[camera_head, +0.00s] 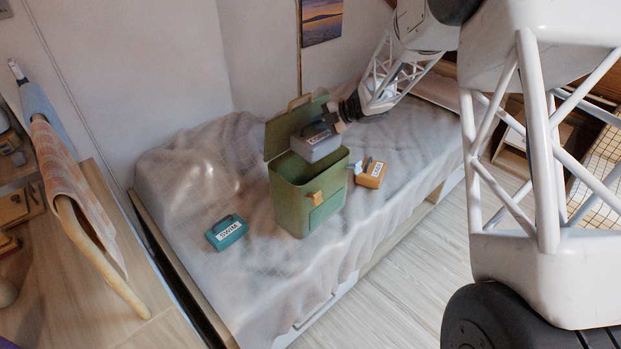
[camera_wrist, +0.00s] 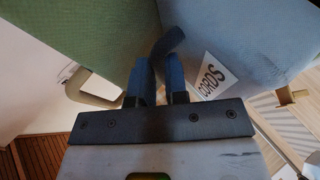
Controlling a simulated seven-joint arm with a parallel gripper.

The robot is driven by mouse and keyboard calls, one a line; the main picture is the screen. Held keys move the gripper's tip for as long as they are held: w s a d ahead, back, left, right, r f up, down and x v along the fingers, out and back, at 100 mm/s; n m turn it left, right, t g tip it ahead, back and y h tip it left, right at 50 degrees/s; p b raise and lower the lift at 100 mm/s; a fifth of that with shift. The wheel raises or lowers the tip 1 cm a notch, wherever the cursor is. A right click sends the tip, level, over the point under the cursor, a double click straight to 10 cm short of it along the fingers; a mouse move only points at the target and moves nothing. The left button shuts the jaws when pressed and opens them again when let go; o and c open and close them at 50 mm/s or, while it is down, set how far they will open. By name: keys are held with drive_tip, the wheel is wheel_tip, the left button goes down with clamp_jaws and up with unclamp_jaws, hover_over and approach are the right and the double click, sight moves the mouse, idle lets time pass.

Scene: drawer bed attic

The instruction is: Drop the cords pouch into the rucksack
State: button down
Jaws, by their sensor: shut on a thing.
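The grey cords pouch (camera_head: 316,145) hangs over the open mouth of the green rucksack (camera_head: 292,208). In the wrist view the pouch (camera_wrist: 235,35) shows a white label reading CORDS, and its dark handle is between my fingers. My gripper (camera_head: 334,116) is shut on this handle; its fingers also show in the wrist view (camera_wrist: 160,82). The rucksack stands upright on the bed with its lid raised at the back left. The green surface in the wrist view (camera_wrist: 75,40) appears to be part of the rucksack. Its inside is mostly hidden by the pouch and front wall.
A teal pouch (camera_head: 227,231) labelled SWIM lies on the bed to the left of the rucksack. An orange pouch (camera_head: 371,174) lies close to its right. The rumpled bed cover (camera_head: 175,185) is otherwise clear. A wooden desk (camera_head: 75,285) with a chair stands at the left.

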sight(339, 135)
idle(0.4)
drive_tip(key=shift+f, duration=3)
drive_tip(key=c, duration=1.1)
unclamp_jaws()
drive_tip(key=shift+o, duration=0.2)
drive_tip(key=shift+d+r, duration=0.1)
drive_tip(key=shift+d, duration=0.05)
drive_tip(key=shift+v, duration=3.75)
